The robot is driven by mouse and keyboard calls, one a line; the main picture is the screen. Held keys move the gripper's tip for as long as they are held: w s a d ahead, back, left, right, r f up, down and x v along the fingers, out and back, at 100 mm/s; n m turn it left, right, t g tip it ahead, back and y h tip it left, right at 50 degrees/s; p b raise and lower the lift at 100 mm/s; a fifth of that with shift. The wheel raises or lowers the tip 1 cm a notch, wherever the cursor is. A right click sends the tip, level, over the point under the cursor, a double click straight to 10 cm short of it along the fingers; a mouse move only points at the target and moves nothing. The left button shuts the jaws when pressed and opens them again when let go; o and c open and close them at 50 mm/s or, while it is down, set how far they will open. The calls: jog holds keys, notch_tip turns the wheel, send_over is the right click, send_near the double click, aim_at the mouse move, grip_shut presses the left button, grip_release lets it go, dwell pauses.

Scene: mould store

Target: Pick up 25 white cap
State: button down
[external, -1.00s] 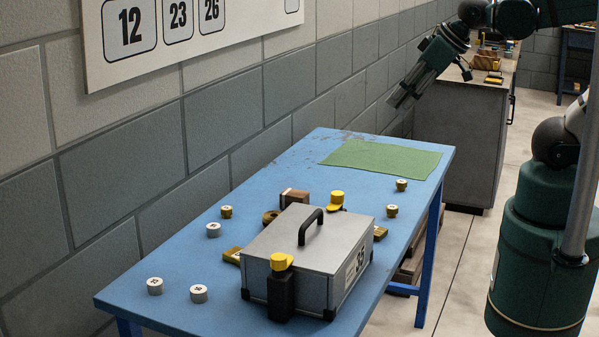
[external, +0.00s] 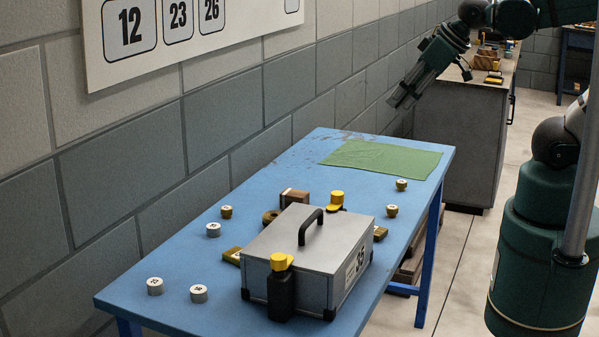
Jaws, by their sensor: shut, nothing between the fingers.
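Several small round pieces with pale tops and dark marks stand on the blue table. The larger grey-white ones are at the front left (external: 155,286), beside it (external: 199,293), and farther back near the wall side (external: 213,230). Smaller brass ones with white tops stand at the left (external: 226,211), at the right edge (external: 392,210) and farther back right (external: 401,185). The marks are too small to read, so I cannot tell which is 25. My gripper (external: 395,101) is shut and empty, in the air above and beyond the table's far end, apart from all of them.
A grey metal case (external: 312,254) with a black handle and a 35 label fills the table's middle. A black bottle with a yellow cap (external: 281,288) stands against its front. A green cloth (external: 382,158) lies on the far end.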

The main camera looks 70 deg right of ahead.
dwell(0.3)
jog(key=c, duration=2)
grip_release()
jog(key=shift+w+r, duration=0.1)
